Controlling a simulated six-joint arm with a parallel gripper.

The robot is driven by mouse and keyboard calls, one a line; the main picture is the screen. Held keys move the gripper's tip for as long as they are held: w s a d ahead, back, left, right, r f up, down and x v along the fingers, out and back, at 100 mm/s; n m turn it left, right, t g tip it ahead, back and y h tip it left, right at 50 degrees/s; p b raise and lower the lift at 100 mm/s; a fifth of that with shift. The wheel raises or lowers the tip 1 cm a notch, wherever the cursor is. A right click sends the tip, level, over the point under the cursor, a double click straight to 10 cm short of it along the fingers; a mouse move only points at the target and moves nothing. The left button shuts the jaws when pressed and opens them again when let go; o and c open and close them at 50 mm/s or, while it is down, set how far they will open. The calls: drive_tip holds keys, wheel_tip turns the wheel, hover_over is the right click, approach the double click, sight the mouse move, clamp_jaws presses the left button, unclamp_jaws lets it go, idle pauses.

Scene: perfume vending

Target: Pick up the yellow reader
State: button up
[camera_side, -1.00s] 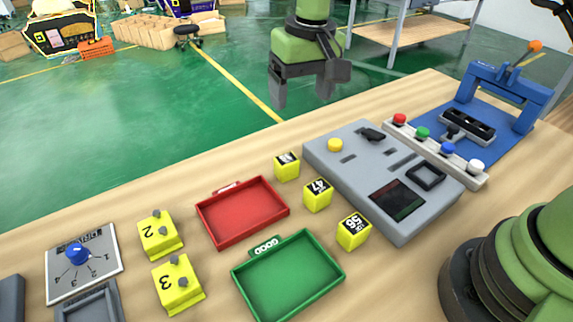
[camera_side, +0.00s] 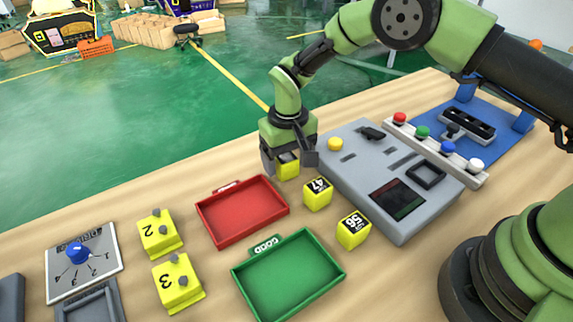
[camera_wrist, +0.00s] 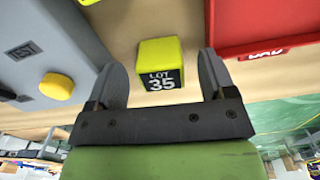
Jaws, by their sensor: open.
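A yellow cube (camera_side: 288,170) stands on the wooden table between the red tray and the grey console. Its dark label reads LOT 35 in the wrist view (camera_wrist: 158,52). My gripper (camera_side: 290,163) is open and low over this cube, with one finger on either side. The wrist view shows gaps between the cube and both fingers (camera_wrist: 162,72). Two more yellow cubes, marked 47 (camera_side: 318,194) and 56 (camera_side: 353,230), stand in a row toward the front. None of the yellow things is plainly a reader.
The grey console (camera_side: 345,170) with a yellow button is close on the right. The red tray (camera_side: 218,241) and green GOOD tray (camera_side: 240,288) lie left of the cubes. Yellow blocks 2 (camera_side: 158,230) and 3 (camera_side: 176,284) stand farther left. A strip of coloured buttons (camera_side: 436,149) lies beyond the console.

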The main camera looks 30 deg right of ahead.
drive_tip(key=shift+f, duration=0.5)
drive_tip(key=shift+c, duration=0.2)
drive_tip(key=c, duration=1)
drive_tip(key=shift+r, duration=0.1)
